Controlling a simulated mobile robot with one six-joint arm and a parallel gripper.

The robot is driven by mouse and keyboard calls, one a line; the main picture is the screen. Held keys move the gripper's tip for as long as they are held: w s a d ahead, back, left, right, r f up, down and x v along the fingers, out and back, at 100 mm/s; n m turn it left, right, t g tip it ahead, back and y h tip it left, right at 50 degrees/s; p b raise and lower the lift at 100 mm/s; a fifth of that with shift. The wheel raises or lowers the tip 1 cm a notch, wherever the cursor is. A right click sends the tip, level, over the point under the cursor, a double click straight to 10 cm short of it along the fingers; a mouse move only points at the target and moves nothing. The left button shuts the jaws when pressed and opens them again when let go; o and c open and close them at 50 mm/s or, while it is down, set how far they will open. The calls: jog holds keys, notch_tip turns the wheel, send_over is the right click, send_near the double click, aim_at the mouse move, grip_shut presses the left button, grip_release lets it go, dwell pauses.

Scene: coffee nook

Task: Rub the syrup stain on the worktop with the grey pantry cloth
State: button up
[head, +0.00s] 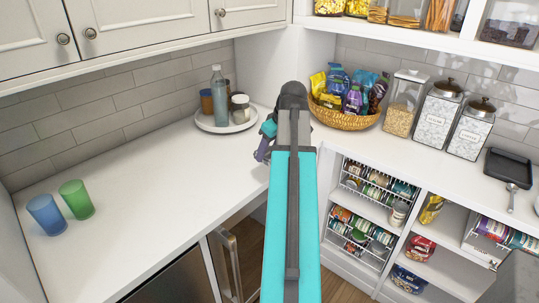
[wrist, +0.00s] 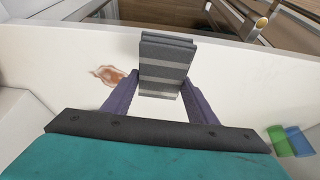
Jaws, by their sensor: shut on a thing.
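My gripper (wrist: 160,92) has purple fingers, shut on the grey cloth (wrist: 166,58), a folded block with lighter stripes. The brown syrup stain (wrist: 112,75) lies on the white worktop (wrist: 60,58), just left of the cloth in the wrist view. The cloth is beside the stain, near a worktop edge; I cannot tell whether it touches the surface. In the head view my gripper (head: 262,150) is partly hidden by my arm, over the worktop (head: 150,190) near the inner corner. Neither stain nor cloth can be made out there.
A blue cup (head: 46,215) and a green cup (head: 76,199) stand at the left. A round tray (head: 226,126) with a bottle (head: 219,92) and cups is near the corner. A snack basket (head: 345,120) and jars (head: 404,105) stand right. The left worktop's middle is clear.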

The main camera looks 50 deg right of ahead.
jog(key=w+d+n+p, duration=0.1)
jog(key=w+d+p, duration=0.9)
jog(key=d, duration=0.3)
jog(key=shift+w, duration=0.5)
jog(key=shift+s, duration=0.1)
